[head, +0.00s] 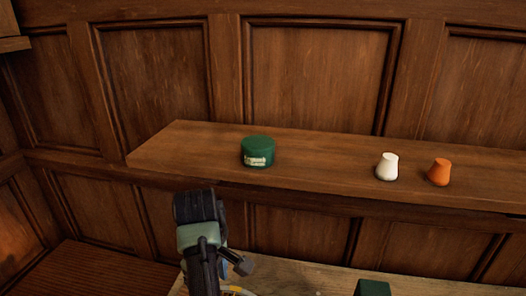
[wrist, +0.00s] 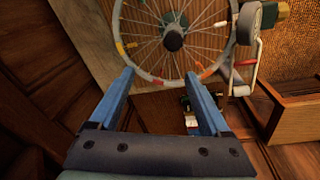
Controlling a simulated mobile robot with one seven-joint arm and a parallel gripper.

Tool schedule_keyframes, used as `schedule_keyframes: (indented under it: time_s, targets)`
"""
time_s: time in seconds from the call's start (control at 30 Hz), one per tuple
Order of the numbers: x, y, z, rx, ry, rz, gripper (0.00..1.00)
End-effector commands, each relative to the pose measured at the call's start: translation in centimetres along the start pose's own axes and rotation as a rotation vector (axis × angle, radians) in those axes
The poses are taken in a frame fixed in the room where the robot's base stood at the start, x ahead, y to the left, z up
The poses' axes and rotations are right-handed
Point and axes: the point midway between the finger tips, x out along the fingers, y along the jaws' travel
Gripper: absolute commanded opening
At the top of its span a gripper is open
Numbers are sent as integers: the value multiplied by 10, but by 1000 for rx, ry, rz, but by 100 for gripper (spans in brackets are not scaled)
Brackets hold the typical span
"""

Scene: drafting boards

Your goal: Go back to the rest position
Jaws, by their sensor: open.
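My gripper (wrist: 159,74) shows in the wrist view with its two blue fingers spread apart and nothing between them. Past the fingertips is a spoked wheel (wrist: 172,37) with a pale rim and coloured marks; I see no contact with it. In the head view my arm rises from the bottom edge, left of centre, in front of the shelf. The fingertips cannot be made out clearly there.
A wooden shelf (head: 330,160) runs along the panelled wall. On it stand a green round tin (head: 257,151), a white tapered cup (head: 387,167) and an orange one (head: 439,172). A dark green object (head: 372,288) shows at the bottom edge. A wooden box-like piece (wrist: 305,118) is at right.

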Motion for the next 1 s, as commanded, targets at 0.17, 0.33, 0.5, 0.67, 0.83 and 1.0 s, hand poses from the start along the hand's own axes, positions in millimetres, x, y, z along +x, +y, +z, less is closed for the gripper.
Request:
schedule_keyframes:
  time_s: [0.17,0.33,0.5,0.67,0.83,1.0]
  targets:
    - [-37,44,-3,263,282,243,81]
    - [-106,78,13,525,608,462,81]
    - [-180,88,43,708,898,616,81]
    - [-244,83,76,820,1138,721,81]
    - [-312,69,92,793,1415,858,81]
    - [-388,37,106,671,1695,1020,81]
